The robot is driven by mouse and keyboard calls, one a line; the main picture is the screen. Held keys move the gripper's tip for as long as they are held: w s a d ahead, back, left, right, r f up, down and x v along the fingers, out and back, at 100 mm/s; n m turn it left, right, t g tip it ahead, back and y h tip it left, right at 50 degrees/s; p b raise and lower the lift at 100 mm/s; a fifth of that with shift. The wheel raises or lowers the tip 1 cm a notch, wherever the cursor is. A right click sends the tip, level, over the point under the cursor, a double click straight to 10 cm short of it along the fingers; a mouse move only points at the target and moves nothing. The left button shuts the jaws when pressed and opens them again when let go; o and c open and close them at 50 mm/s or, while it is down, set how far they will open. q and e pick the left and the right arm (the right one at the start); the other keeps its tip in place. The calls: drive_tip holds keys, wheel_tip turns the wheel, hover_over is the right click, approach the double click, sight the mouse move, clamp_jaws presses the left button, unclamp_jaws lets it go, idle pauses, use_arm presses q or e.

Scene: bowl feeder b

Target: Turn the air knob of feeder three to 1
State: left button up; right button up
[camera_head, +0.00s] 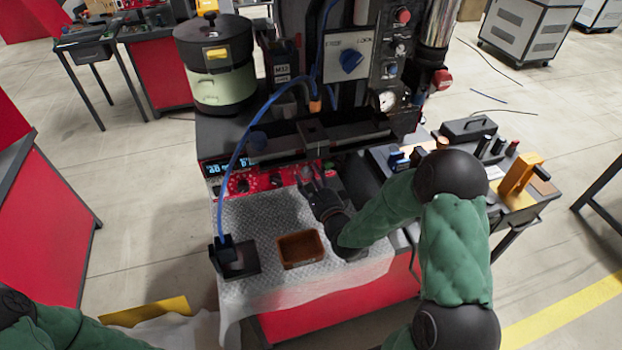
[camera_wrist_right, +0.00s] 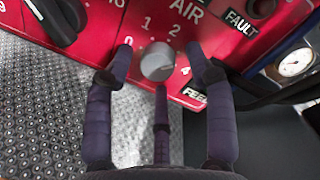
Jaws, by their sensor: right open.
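The air knob (camera_wrist_right: 158,62) is a round grey knob on the red panel (camera_wrist_right: 185,88), below the letters AIR and within a printed scale showing 1, 2 and 4. Its pointer setting cannot be made out. My right gripper (camera_wrist_right: 160,66) is open, with a purple-wrapped finger on either side of the knob and a third finger below it. I see no clear contact. In the head view my right gripper (camera_head: 311,178) is at the right part of the red panel (camera_head: 262,183) and hides the knob. My left gripper is out of view; only part of that arm shows.
A black knob (camera_wrist_right: 55,20) is left of the air knob, and a gauge (camera_wrist_right: 296,62) is at right. An orange-brown tray (camera_head: 300,249) and a black block with a blue hose (camera_head: 234,258) are on the textured mat (camera_head: 258,285). A black-and-green bowl unit (camera_head: 216,75) stands behind.

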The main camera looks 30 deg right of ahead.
clamp_jaws()
